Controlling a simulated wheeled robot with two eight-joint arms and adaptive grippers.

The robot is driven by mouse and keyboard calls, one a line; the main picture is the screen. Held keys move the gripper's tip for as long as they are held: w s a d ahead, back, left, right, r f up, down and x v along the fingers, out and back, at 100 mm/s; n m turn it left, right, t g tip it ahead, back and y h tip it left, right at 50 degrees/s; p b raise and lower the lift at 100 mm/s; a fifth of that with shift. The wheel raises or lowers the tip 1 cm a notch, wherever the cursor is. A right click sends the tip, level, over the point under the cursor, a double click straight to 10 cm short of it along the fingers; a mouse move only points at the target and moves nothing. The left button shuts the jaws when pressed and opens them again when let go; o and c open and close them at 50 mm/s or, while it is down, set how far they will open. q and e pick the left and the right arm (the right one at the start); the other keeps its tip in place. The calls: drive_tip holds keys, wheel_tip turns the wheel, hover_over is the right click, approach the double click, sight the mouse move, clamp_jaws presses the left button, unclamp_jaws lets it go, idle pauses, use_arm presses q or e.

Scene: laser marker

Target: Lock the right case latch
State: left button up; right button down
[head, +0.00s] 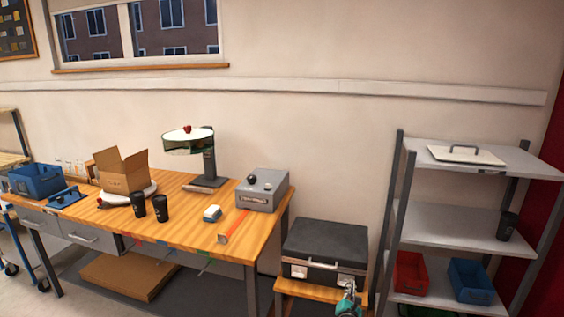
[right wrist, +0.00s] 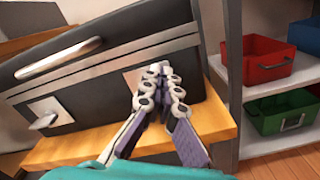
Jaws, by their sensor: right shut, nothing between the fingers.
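A black case (head: 325,243) with a light metal band sits closed on a small wooden stand. The right case latch (head: 345,280) is on its front, near the right end, just above my right gripper (head: 348,292). In the right wrist view my right gripper (right wrist: 161,78) is shut and empty, its fingertips at the case front. They hide most of the right latch there, so its position and any contact are unclear. The left latch (right wrist: 42,114) shows as a pale metal tab sticking out from the front. My left gripper is not in view.
A grey shelf unit (head: 484,219) stands right of the case, with a red bin (head: 410,272) and a blue bin (head: 471,281) low down. A wooden workbench (head: 185,220) with a grey box (head: 262,190) stands to the left. The case lid top is clear.

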drive_tip(key=v, duration=0.6)
drive_tip(key=shift+r, duration=0.1)
wheel_tip(320, 180, up, 9)
drive_tip(key=d+m+g+h, duration=0.1)
drive_tip(key=d+m, duration=0.1)
drive_tip(key=m, duration=0.3)
drive_tip(key=s+r+m+g, duration=0.5)
drive_tip(key=s+r+m, duration=0.6)
drive_tip(key=s+r, duration=0.3)
drive_tip(key=s+a+f+m+g+y, duration=0.1)
drive_tip(key=s+a+m+y, duration=0.1)
drive_tip(key=s, duration=0.8)
drive_tip(key=s+a+f+m+g+y, duration=0.1)
drive_tip(key=s+a+m, duration=0.3)
drive_tip(key=s, duration=0.6)
drive_tip(key=s+a+f+m+g+y, duration=0.1)
drive_tip(key=s+a+m+g+y, duration=0.1)
drive_tip(key=s, duration=0.8)
drive_tip(key=a+m+y, duration=0.1)
drive_tip(key=m, duration=0.1)
drive_tip(key=shift+s+a+m, duration=0.2)
drive_tip(key=shift+a+m, duration=0.15)
drive_tip(key=shift+m, duration=0.05)
